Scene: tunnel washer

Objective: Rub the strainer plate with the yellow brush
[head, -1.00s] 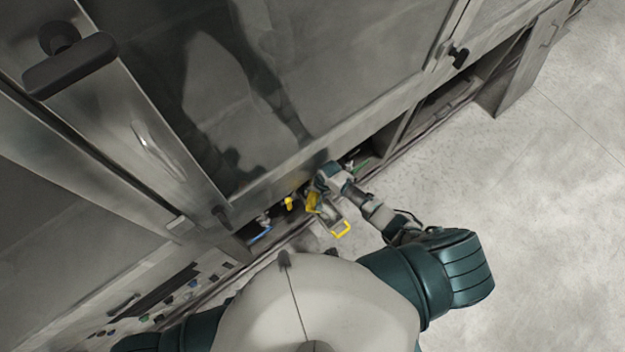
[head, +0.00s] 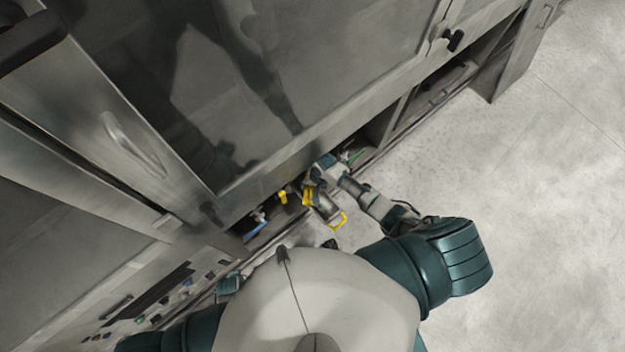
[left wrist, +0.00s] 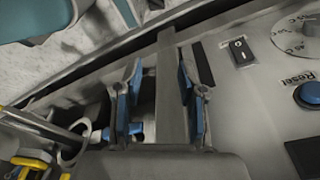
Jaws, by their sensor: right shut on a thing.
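My right gripper (head: 312,183) reaches into the low opening under the big cabinet. It is shut on a yellow thing (head: 308,196), which looks like the yellow brush; the fingers partly hide it. Just below it is a grey piece with a yellow loop handle (head: 341,221); I cannot tell whether this is the strainer plate, or whether the brush touches it. My left gripper (left wrist: 160,95) shows in the left wrist view, its two blue-padded fingers apart with nothing held between them. Yellow parts (left wrist: 30,160) show at that view's lower left.
Another small yellow piece (head: 283,197) and a blue item (head: 256,231) sit in the low opening. A control panel (head: 165,295) with buttons is at lower left; its blue Reset button (left wrist: 308,95) is right of my left gripper. Open floor (head: 540,200) lies to the right.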

